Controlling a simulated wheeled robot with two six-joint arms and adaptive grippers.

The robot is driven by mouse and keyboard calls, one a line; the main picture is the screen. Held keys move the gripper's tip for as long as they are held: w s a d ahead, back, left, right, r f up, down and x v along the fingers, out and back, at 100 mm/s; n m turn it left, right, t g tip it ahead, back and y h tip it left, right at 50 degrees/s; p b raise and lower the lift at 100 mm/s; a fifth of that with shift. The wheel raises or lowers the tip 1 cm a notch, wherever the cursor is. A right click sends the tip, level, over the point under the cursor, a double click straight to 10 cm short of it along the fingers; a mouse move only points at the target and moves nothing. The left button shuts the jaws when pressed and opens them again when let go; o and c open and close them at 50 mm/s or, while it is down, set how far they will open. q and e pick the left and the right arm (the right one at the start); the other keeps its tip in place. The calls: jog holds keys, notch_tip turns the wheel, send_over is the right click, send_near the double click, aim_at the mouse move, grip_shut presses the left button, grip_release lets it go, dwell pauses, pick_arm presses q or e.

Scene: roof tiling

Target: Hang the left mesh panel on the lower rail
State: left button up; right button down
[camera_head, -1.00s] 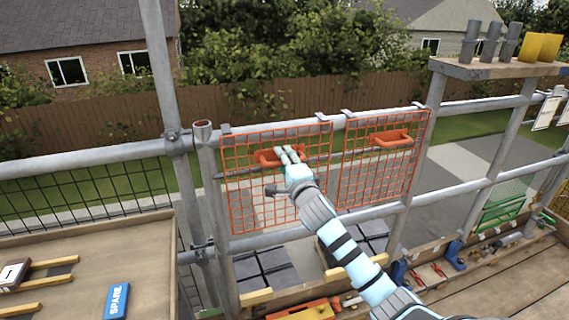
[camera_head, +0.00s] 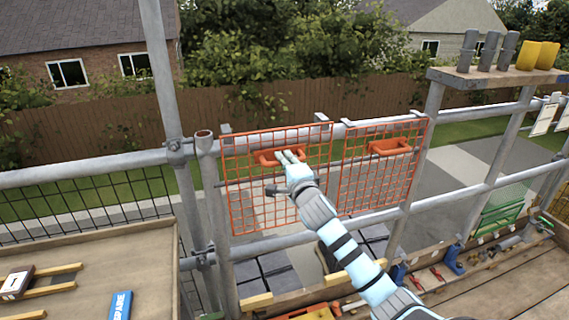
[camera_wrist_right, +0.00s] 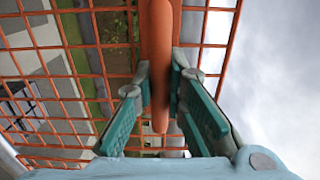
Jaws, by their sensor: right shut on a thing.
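The left mesh panel (camera_head: 250,205), an orange wire grid with an orange handle (camera_head: 265,158), stands upright against the scaffold in the head view. Its top edge is by the upper rail (camera_head: 268,127), with grey hooks (camera_head: 320,117) there; whether they bear on the rail I cannot tell. The lower rail (camera_head: 275,240) runs near the panel's bottom edge. My right gripper (camera_head: 288,158) is shut on the handle. In the right wrist view the fingers (camera_wrist_right: 165,95) close on both sides of the orange bar (camera_wrist_right: 160,45). My left gripper is not in view.
A second orange mesh panel (camera_head: 372,185) hangs just to the right. A post (camera_head: 215,225) stands to the left. A shelf (camera_head: 480,74) with grey and yellow pieces is at upper right. A wooden board (camera_head: 120,265) with a blue SPARE block (camera_head: 120,305) is at lower left.

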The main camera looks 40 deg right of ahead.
notch_tip(320, 180, up, 2)
jog(key=shift+r+p, duration=0.1)
jog(key=shift+p, duration=0.5)
jog(key=v, duration=1)
jog(key=shift+p, duration=0.45)
